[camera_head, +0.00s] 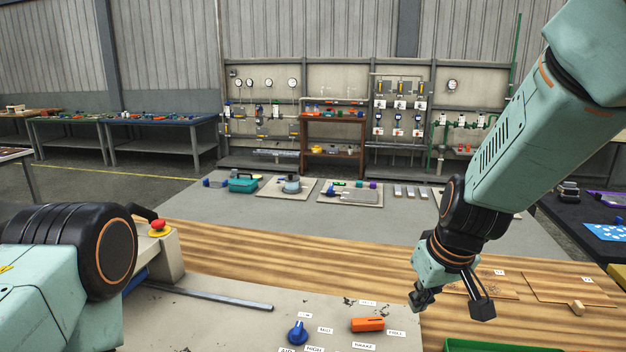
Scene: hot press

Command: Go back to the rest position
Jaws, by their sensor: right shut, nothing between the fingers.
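My right arm comes in from the upper right. Its right gripper (452,302) hangs over the front right of the wooden bench (290,257), near the corner of the grey panel. My left arm shows at the lower left as a pale green link and a dark joint; the left gripper is out of view. On the grey panel (225,322) are a blue knob (298,332) and an orange handle (367,324), both apart from my right gripper.
A red emergency button (159,228) sits on a housing beside my left arm. A green tray edge (520,346) lies at the bottom right. A wooden block (576,308) is right of my gripper. A grey table (300,221) with tools stands beyond the bench.

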